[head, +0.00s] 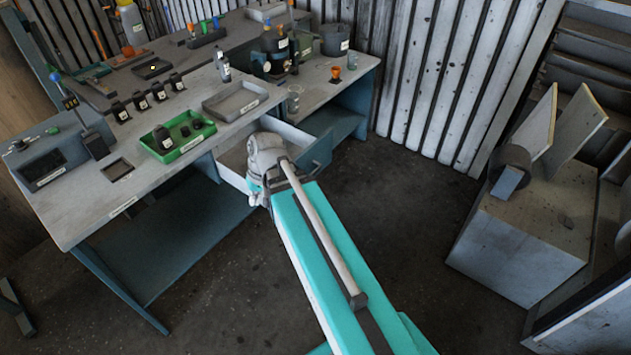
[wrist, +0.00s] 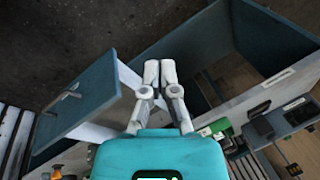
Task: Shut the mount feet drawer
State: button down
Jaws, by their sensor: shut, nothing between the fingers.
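The drawer stands open under the workbench. In the head view its pale inside (head: 235,160) and blue-grey front (head: 318,154) show, with my arm's wrist covering part of it. In the wrist view the drawer front (wrist: 92,98) with its small handle is left of my gripper (wrist: 160,68). My gripper is shut and empty, its two fingers side by side. In the wrist view its fingers overlap the picture close to the drawer's pale side wall; I cannot tell whether they touch. The fingers are hidden in the head view. No drawer label is readable.
The workbench top (head: 75,205) holds a green tray (head: 185,150), a grey tray (head: 250,110), several black parts and a bottle. A glass (head: 293,100) stands near the bench edge above the drawer. Open floor (head: 400,190) lies right of the drawer; a grey cabinet (head: 515,240) stands further right.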

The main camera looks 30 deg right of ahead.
jog(key=w+d+f+m+t+y+b, duration=0.3)
jog(key=w+d+f+b, duration=0.3)
jog(key=f+b, duration=0.5)
jog(key=m+t+b, duration=0.9)
jog(key=t+b, duration=0.4)
jog(key=b, duration=1.5)
send_near(311, 169)
jog(key=v, duration=0.6)
jog(key=shift+s+r, duration=0.15)
jog(key=shift+r, duration=0.1)
jog(key=x, duration=1.4)
jog(key=shift+a+f, duration=0.1)
jog(key=shift+f, duration=0.1)
